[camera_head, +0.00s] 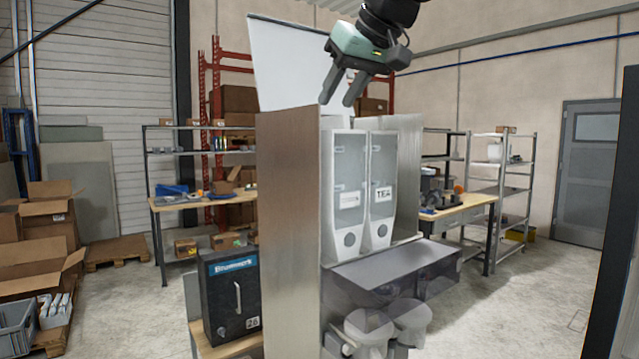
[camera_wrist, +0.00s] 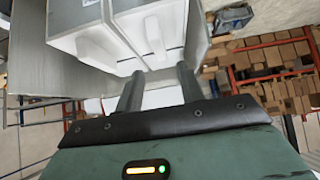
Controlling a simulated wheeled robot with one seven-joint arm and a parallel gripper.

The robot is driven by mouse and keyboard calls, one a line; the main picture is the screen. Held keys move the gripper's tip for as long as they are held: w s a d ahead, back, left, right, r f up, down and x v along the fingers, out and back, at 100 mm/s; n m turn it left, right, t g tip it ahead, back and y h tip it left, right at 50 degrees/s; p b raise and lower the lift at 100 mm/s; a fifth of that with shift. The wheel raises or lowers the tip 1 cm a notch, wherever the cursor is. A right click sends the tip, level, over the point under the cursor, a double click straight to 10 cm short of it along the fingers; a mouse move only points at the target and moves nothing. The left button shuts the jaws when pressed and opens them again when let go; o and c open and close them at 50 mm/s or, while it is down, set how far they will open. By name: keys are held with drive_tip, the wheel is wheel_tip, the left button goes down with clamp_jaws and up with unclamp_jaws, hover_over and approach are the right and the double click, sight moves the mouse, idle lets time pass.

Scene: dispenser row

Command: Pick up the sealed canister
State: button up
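My gripper (camera_head: 341,94) is open and empty, its two fingers apart, above the dispenser row. Below it stand two tall pale dispensers side by side, a left one (camera_head: 343,215) with a small unreadable label and a right one (camera_head: 382,205) labelled TEA. In the wrist view, the open gripper (camera_wrist: 160,72) points at the pale dispenser tops (camera_wrist: 85,22). Two rounded white vessels, a left one (camera_head: 368,328) and a right one (camera_head: 411,318), stand low in front, partly behind a smoky clear cover (camera_head: 400,275). I cannot tell which thing is the sealed canister.
A tall brown panel (camera_head: 287,225) flanks the dispensers on the left, and a grey panel (camera_head: 408,140) on the right. A black box (camera_head: 229,293) with a handle stands at the lower left. Cardboard boxes (camera_head: 45,215), a workbench (camera_head: 460,212) and shelves (camera_head: 500,170) lie farther off.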

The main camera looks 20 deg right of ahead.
drive_tip(key=p+x, duration=0.1)
drive_tip(key=x, duration=0.3)
drive_tip(key=shift+w+a+f, duration=0.1)
drive_tip(key=shift+a+f, duration=0.15)
drive_tip(key=shift+f, duration=0.15)
clamp_jaws()
drive_tip(key=shift+r, duration=0.1)
idle(0.9)
